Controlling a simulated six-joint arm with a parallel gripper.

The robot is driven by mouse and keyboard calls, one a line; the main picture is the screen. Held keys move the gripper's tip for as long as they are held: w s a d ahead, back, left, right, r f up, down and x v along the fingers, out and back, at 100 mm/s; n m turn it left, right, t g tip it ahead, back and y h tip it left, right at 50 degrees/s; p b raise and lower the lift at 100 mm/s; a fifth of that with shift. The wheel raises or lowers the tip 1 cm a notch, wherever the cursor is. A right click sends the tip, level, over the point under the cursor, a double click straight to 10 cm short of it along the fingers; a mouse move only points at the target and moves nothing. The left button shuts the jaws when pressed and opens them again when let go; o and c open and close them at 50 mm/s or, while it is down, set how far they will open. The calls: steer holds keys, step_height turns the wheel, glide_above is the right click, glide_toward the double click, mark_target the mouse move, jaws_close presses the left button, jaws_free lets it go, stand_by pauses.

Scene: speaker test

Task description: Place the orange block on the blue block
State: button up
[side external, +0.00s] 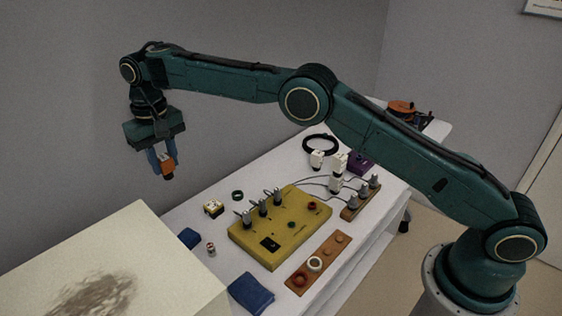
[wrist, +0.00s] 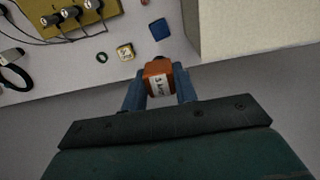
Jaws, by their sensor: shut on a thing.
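My gripper (side external: 162,163) is shut on the orange block (side external: 168,168) and holds it in the air, high above the floor and beyond the table's far edge. In the wrist view the orange block (wrist: 157,85) sits between the two blue fingers and shows a white label with print too small to read. The blue block (side external: 189,238) rests on the white table near the pale box; it also shows in the wrist view (wrist: 160,29), above the held block in the picture and apart from it.
A pale box (side external: 110,260) stands in front at the left, close to the blue block. A yellow panel (side external: 280,228) with knobs, a yellow cube (side external: 213,208), a green ring (side external: 237,195), a blue cloth (side external: 251,294) and a wooden strip (side external: 318,263) lie on the table (side external: 205,265).

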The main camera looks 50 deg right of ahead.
mark_target(170, 178)
steer(key=shift+f, duration=0.15)
step_height(170, 178, down, 20)
steer(key=shift+r, duration=0.15)
stand_by(0.9)
steer(key=o, duration=1)
steer(key=shift+c, duration=0.2)
step_height(170, 178, up, 12)
steer(key=shift+f, duration=0.1)
steer(key=shift+r, duration=0.2)
stand_by(0.5)
